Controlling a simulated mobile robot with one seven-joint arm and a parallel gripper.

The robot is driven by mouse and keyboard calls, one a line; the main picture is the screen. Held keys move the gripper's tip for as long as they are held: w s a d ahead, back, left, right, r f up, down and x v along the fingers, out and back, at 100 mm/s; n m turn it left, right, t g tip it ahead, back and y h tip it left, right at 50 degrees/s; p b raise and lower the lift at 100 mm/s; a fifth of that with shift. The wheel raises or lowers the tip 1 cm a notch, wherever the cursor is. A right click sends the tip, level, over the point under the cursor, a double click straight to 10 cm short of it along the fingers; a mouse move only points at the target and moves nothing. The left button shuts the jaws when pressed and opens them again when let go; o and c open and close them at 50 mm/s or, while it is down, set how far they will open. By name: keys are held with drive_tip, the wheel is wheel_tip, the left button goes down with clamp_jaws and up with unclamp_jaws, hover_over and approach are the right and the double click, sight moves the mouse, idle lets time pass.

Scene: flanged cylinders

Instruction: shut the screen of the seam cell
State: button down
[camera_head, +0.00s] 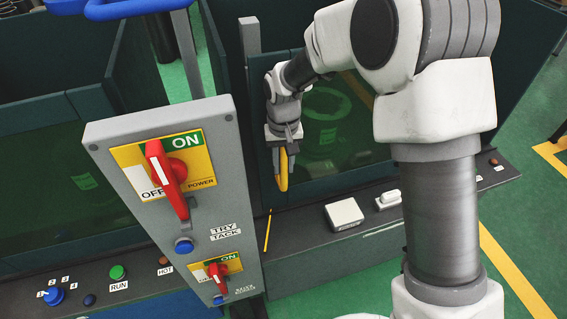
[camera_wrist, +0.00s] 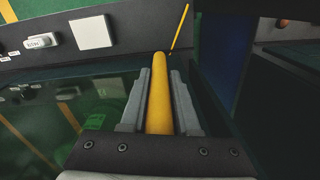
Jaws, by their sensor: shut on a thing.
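A dark screen with a tinted window (camera_head: 335,115) stands behind the ledge, left of my arm column. It also fills the left of the wrist view (camera_wrist: 70,115). A yellow bar handle (camera_head: 282,181) runs upright near the screen's left edge. My gripper (camera_head: 284,152) is shut on this handle, with its lower end sticking out below the fingers. In the wrist view the handle (camera_wrist: 160,100) lies lengthwise between the two grey fingers. No label naming the seam cell is readable, and I cannot tell how far the screen is from shut.
A grey control panel (camera_head: 222,208) with red switches stands at front left. Another dark screen (camera_head: 70,180) is at the left.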

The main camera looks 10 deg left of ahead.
drive_tip(key=s+a, duration=0.1)
drive_tip(key=a, duration=0.1)
drive_tip(key=s+a, duration=0.1)
drive_tip(key=a, duration=0.1)
drive_tip(key=shift+s+r+b, duration=0.1)
drive_tip(key=shift+b, duration=0.2)
drive_tip(key=c, duration=0.7)
unclamp_jaws()
drive_tip(key=shift+d, duration=0.15)
wheel_tip(320, 180, up, 12)
drive_tip(key=shift+f+b, duration=0.1)
drive_tip(key=shift+b, duration=0.2)
